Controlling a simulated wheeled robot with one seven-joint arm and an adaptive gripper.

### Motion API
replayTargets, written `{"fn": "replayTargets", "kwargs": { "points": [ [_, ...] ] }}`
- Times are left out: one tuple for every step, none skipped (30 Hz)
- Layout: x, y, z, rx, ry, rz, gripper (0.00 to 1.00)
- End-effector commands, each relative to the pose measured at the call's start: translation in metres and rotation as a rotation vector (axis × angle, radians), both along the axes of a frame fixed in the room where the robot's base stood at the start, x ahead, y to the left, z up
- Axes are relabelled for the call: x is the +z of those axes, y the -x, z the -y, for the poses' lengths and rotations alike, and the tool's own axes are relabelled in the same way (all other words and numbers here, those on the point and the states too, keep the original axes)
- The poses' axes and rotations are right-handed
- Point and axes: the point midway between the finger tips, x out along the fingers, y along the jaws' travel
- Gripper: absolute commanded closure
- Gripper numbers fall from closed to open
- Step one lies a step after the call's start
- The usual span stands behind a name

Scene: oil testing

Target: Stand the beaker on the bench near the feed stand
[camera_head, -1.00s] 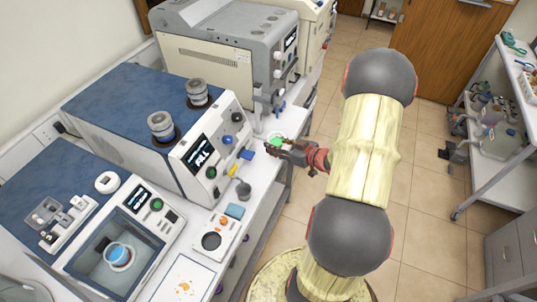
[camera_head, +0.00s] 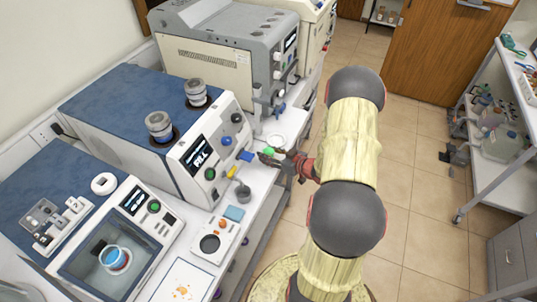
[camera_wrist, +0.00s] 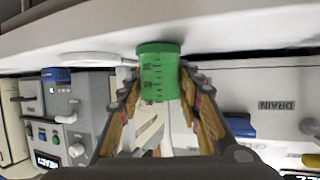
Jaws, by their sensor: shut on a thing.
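The beaker is green with dark graduation marks, seen in the wrist view (camera_wrist: 158,72). My gripper (camera_wrist: 158,88) is shut on it, one finger on each side. In the head view the beaker (camera_head: 268,150) is a small green spot at the tips of my gripper (camera_head: 270,156), over the front edge of the white bench (camera_head: 262,180). I cannot tell whether its base touches the bench. I cannot say for certain which fixture is the feed stand; a grey upright fixture (camera_head: 258,104) stands on the front of the rear machine.
A white ring-shaped dish (camera_head: 276,141) lies just behind the beaker. A blue block (camera_head: 245,156), a yellow item (camera_head: 232,172) and a dark grey cup (camera_head: 243,191) are to the left, by the blue-topped machine (camera_head: 135,115).

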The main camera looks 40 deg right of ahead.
Motion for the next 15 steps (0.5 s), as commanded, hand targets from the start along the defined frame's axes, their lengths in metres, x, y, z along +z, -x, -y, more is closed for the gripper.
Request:
{"fn": "replayTargets", "kwargs": {
  "points": [
    [-0.0003,0.0,0.0001,0.0,0.0,0.0,0.94],
    [-0.0012,0.0,0.0001,0.0,0.0,0.0,0.94],
    [-0.0027,0.0,0.0,0.0,0.0,0.0,0.94],
    [-0.0036,0.0001,0.0,0.0,0.0,0.0,0.94],
    [-0.004,0.0002,-0.0001,0.0,-0.001,0.0,0.65],
    [-0.0035,0.0003,-0.0001,0.0,-0.001,0.0,0.62],
    [-0.0033,0.0002,-0.0001,0.0,-0.001,0.0,0.61],
    [-0.0032,0.0003,-0.0001,0.0,-0.001,-0.001,0.59],
    [-0.0032,0.0002,-0.0001,0.0,-0.001,0.0,0.57],
    [-0.0032,0.0002,-0.0002,0.0,-0.001,0.0,0.55],
    [-0.0032,0.0002,-0.0001,0.0,-0.001,0.0,0.53],
    [-0.0032,0.0002,-0.0001,0.0,-0.001,0.0,0.51],
    [-0.0032,0.0002,-0.0002,0.0,-0.001,0.0,0.49],
    [-0.0032,0.0002,-0.0001,0.0,-0.001,0.0,0.48],
    [-0.0032,0.0002,-0.0001,0.0,-0.001,0.0,0.47]
  ]
}}
